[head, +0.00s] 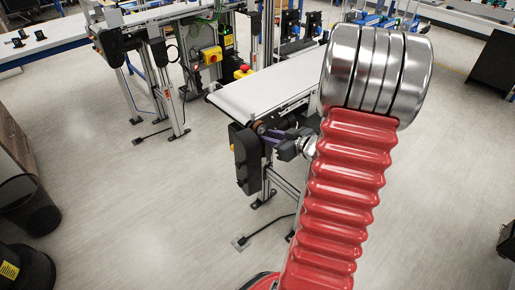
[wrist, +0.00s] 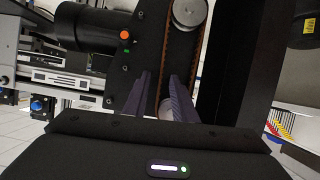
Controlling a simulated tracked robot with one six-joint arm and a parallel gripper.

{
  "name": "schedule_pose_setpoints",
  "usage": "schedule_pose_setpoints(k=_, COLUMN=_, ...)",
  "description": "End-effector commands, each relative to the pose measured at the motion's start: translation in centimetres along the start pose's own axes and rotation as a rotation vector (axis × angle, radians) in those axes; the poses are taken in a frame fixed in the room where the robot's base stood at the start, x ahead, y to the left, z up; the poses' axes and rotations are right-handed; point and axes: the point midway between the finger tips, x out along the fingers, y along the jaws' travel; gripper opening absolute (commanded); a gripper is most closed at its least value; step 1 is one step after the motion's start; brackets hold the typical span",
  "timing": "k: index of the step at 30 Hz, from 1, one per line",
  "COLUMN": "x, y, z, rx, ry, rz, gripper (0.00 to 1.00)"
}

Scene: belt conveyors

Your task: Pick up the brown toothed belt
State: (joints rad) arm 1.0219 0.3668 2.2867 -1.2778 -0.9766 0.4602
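The brown toothed belt (wrist: 165,55) runs around a silver pulley (wrist: 189,12) at the top of the wrist view and down the dark drive unit. In the head view a small brown part of the belt (head: 259,127) shows at the end of the white conveyor. My gripper (wrist: 162,76) has its two purple-grey fingers apart, with a gap between them. The left run of the belt drops toward this gap; I cannot tell whether the fingers touch it. In the head view my gripper (head: 268,134) is at the drive unit, beside the belt. The belt's lower part is mostly hidden.
The black drive housing (head: 246,158) hangs at the conveyor's end. A dark wall (wrist: 245,60) stands close to the right of the belt. A black motor (wrist: 85,27) is at upper left. The white conveyor (head: 262,92) extends behind. Open floor (head: 150,200) lies to the left.

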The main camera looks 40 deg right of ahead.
Motion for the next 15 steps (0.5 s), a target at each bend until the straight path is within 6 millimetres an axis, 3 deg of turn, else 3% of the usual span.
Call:
schedule_pose_setpoints(k=9, x=-0.02, y=0.00, z=0.00, rx=0.000, ry=0.000, rz=0.000, gripper=0.25)
schedule_pose_setpoints(k=15, x=-0.03, y=-0.01, z=-0.01, rx=0.000, ry=0.000, rz=0.000, gripper=0.11)
